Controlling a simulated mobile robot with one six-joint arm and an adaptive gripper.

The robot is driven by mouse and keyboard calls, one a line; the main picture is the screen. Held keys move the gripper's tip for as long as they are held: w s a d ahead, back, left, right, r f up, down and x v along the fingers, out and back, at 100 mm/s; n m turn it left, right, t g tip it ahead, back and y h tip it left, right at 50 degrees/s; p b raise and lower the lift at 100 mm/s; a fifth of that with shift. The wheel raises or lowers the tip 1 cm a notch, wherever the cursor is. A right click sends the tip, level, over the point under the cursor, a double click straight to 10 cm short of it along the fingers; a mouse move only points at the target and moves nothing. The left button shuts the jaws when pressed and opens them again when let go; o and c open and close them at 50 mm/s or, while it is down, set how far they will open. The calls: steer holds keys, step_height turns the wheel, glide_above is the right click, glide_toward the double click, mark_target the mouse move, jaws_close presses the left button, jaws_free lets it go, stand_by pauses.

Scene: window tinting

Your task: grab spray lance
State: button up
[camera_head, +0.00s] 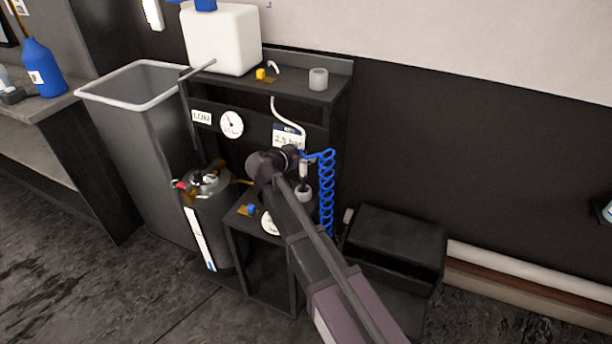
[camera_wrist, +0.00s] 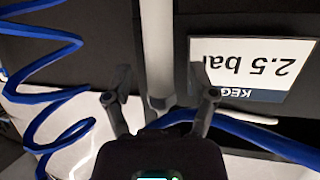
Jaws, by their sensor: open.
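A pale upright tube, which looks like the spray lance (camera_wrist: 157,48), stands between the two fingers of my gripper (camera_wrist: 160,96) in the wrist view. A darker grey collar sits on it at fingertip level. The fingers are open, one on each side of the tube, with gaps visible. In the head view, my gripper (camera_head: 292,158) is at the front of the dark station, and a short pale part of the lance (camera_head: 303,169) shows below it. My arm and gripper hide the rest. A blue coiled hose (camera_head: 326,190) hangs just right of the gripper.
A "2.5 bar" sign (camera_wrist: 250,65) is close beside the fingers. The station (camera_head: 330,92) carries a white canister (camera_head: 222,40). A pressure keg (camera_head: 212,215) and grey bin (camera_head: 140,130) stand left; a black box (camera_head: 395,245) stands right.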

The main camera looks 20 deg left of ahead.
jaws_close()
steer(key=shift+r, duration=0.2)
step_height(320, 180, up, 10)
steer(key=p, duration=1)
steer(key=shift+f, duration=0.2)
stand_by(0.6)
